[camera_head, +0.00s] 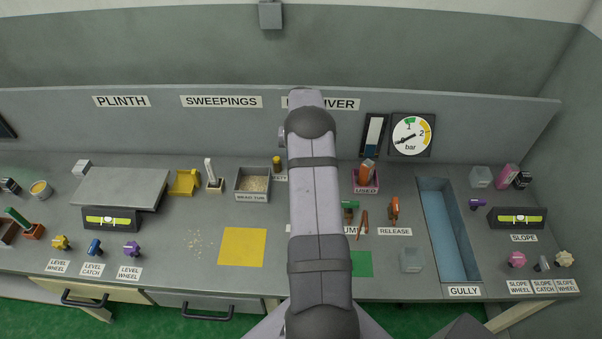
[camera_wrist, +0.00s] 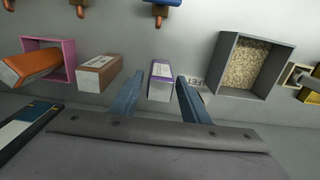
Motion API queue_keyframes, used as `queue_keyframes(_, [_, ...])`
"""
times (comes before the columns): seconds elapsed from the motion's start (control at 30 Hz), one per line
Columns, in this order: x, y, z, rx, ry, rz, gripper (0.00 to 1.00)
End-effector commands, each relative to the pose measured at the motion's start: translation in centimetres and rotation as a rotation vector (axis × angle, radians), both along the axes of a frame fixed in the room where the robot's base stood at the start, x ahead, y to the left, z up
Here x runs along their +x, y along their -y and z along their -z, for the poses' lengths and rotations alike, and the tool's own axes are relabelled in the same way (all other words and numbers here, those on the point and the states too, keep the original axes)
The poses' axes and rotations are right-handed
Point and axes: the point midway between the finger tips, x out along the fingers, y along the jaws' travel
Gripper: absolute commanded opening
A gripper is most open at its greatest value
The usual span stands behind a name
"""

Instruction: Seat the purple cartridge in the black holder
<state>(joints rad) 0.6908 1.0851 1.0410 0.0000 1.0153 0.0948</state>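The purple cartridge (camera_wrist: 160,82), with a pale face and purple sides, stands between the tips of my gripper (camera_wrist: 159,80) in the wrist view. The two blue fingers are apart, with a narrow gap showing on each side of the cartridge. I see no clear grip on it. In the head view my arm covers this spot, so the cartridge and fingertips are hidden there. I cannot pick out the black holder with certainty in either view; it may be behind my arm.
A brown labelled block (camera_wrist: 98,76) stands beside the cartridge. The pink USED box (camera_head: 366,187) holds an orange-brown block (camera_head: 367,170). A grey tray of grains (camera_head: 253,184) is on the other side. The gauge (camera_head: 412,135) and gully (camera_head: 447,230) lie to the right.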

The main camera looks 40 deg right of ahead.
Motion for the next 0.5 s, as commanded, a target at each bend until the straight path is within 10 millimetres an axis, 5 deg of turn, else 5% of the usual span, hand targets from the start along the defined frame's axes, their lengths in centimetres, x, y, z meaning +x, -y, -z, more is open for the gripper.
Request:
queue_keyframes(0.03, [0.00,0.00,-0.01,0.000,0.000,0.000,0.28])
queue_keyframes(0.13, [0.00,0.00,-0.02,0.000,0.000,0.000,0.05])
queue_keyframes(0.5, [0.06,0.04,-0.46,-0.001,0.001,0.000,0.04])
